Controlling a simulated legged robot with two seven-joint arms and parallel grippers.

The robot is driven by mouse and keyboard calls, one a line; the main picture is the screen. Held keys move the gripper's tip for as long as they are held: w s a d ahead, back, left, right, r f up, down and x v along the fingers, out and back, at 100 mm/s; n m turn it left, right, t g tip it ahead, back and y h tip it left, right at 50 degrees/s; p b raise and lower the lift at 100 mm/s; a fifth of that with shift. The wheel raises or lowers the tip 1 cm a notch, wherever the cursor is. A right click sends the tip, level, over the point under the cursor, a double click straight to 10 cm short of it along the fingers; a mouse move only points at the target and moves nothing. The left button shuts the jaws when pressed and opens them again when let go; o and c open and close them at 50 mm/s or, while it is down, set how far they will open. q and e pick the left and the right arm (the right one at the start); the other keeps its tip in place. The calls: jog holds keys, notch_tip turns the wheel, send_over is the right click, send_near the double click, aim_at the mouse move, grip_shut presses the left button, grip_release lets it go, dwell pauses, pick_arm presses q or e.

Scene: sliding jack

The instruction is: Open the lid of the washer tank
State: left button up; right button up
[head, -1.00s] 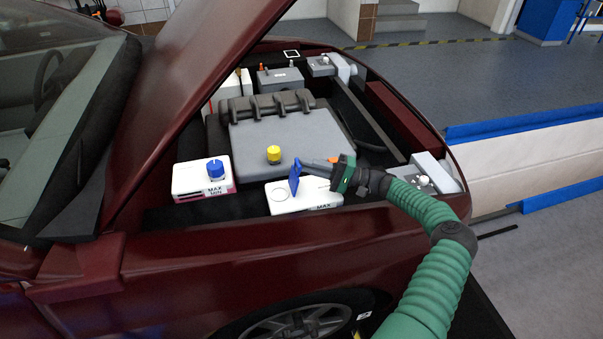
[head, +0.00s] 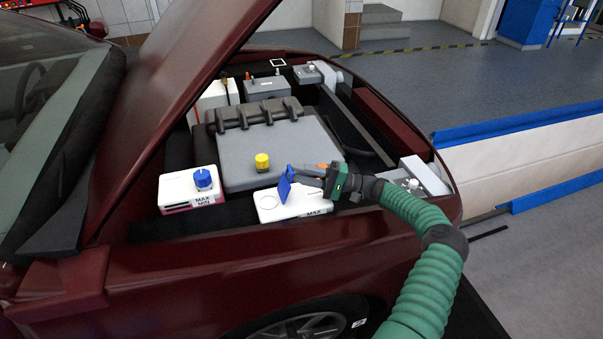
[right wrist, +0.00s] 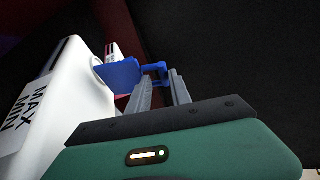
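The washer tank (head: 310,208) is a white box with a MAX label at the front of the engine bay; it also shows in the right wrist view (right wrist: 75,95). Its blue lid (head: 285,184) stands raised, roughly upright, beside the round opening (head: 268,202) on the tank's top. In the right wrist view the lid (right wrist: 122,75) is just beyond and left of the fingertips. My right gripper (head: 308,176) is beside the lid, on its right. Its two grey fingers (right wrist: 162,82) are apart; whether they touch the lid is unclear. My left gripper is not in view.
A white tank with a blue cap (head: 203,180) stands to the left. A grey engine cover with a yellow cap (head: 262,162) lies behind. The raised maroon hood (head: 185,85) slopes over the left side. The car's front fender (head: 200,265) runs along the near edge.

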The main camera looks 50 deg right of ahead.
jog(key=b+v, duration=0.2)
jog(key=v, duration=1.5)
jog(key=shift+f, duration=0.1)
